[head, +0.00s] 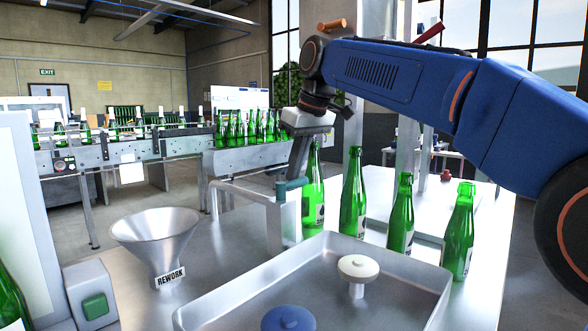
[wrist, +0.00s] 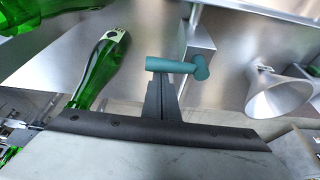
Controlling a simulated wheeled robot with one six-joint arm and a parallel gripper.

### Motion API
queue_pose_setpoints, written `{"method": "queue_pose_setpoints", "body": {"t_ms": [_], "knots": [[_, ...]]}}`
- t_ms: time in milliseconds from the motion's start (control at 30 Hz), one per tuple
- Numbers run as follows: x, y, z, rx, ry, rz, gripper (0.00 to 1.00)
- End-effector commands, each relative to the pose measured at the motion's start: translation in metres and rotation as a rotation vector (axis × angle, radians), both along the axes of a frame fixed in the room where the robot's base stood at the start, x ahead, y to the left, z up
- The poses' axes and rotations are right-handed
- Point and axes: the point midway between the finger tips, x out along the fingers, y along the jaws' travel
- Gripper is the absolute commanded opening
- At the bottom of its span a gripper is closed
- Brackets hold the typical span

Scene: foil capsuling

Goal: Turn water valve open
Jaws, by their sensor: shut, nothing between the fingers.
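A teal T-shaped handle (head: 291,186), the only valve-like lever I can make out, is by a grey metal block beside the green bottles. It also shows in the wrist view (wrist: 177,66), lying roughly crosswise just past my fingertips. My gripper (head: 296,172) points down from the blue arm, its fingers right at the handle. In the wrist view my gripper (wrist: 160,84) is shut with nothing between its fingers. Its tips overlap the handle's near edge; I cannot tell whether they touch it. The handle's mounting is partly hidden.
Green bottles (head: 353,200) stand close right of my gripper. A metal funnel (head: 157,232) with a REWORK label (head: 171,277) is at left. A metal tray (head: 222,300) in front holds a cream knob (head: 358,267) and a blue one (head: 289,319). A conveyor (head: 110,150) runs behind.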

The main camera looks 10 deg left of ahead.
Motion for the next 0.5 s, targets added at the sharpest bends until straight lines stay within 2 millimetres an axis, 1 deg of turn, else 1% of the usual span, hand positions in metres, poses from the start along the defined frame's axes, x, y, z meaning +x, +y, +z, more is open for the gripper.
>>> {"method": "queue_pose_setpoints", "body": {"t_ms": [500], "knots": [[-0.0033, -0.0061, 0.0009, 0.001, 0.0, -0.104, 0.0]]}}
